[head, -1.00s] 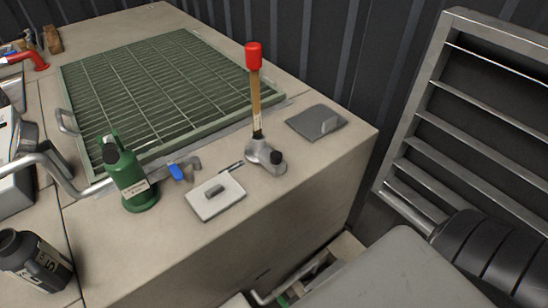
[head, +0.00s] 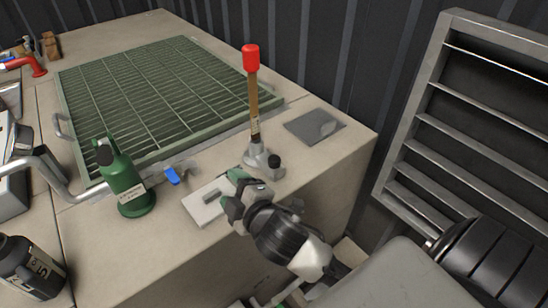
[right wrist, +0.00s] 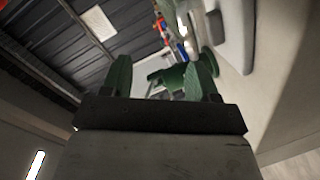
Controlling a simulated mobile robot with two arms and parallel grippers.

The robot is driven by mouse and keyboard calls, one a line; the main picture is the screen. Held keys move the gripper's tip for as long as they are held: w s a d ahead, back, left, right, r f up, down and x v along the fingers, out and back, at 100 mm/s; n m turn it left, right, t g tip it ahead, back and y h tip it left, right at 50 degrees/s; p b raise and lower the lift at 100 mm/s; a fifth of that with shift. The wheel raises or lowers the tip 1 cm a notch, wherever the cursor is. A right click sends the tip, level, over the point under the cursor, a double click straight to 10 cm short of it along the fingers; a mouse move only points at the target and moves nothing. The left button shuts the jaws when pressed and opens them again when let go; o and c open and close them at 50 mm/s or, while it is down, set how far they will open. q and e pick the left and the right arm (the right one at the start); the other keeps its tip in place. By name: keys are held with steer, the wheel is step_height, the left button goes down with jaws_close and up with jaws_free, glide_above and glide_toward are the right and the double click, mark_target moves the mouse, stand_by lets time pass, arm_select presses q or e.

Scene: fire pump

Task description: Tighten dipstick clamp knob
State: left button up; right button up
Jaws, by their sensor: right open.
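The dipstick (head: 254,96) stands upright on the beige top, with a red cap (head: 251,57) and a wood-coloured shaft. At its foot is a grey metal clamp (head: 256,155) with a small dark clamp knob (head: 274,161) on its right side. My right gripper (head: 240,190) is just in front of the clamp, to the lower left of the knob, over the edge of the small white plate. Its green fingers are apart and apparently empty in the right wrist view (right wrist: 162,78). I cannot make out the knob there. My left gripper is not in view.
A green bottle (head: 126,184) and a blue-handled valve (head: 172,176) stand left of the white plate (head: 204,203). A dark grey plate (head: 314,126) lies right of the clamp. A green grating (head: 150,90) is behind. A metal rack (head: 440,130) stands at right.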

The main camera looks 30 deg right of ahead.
steer(key=w+a+r+n+t+y, duration=0.1)
steer(key=w+a+r+n+y, duration=0.1)
steer(key=a+r+n+y, duration=0.5)
steer(key=w+a+r+n+t+y, duration=0.15)
steer(key=r+n+y, duration=0.3)
steer(key=n, duration=0.55)
steer(key=n+g+h, duration=1.2)
steer(key=n+g, duration=0.7)
steer(key=n, duration=1.4)
glide_above(274, 159)
step_height(274, 159, down, 6)
steer(key=shift+t, duration=0.25)
step_height(274, 159, down, 10)
steer(key=shift+f+p, duration=0.2)
steer(key=shift+p, duration=0.25)
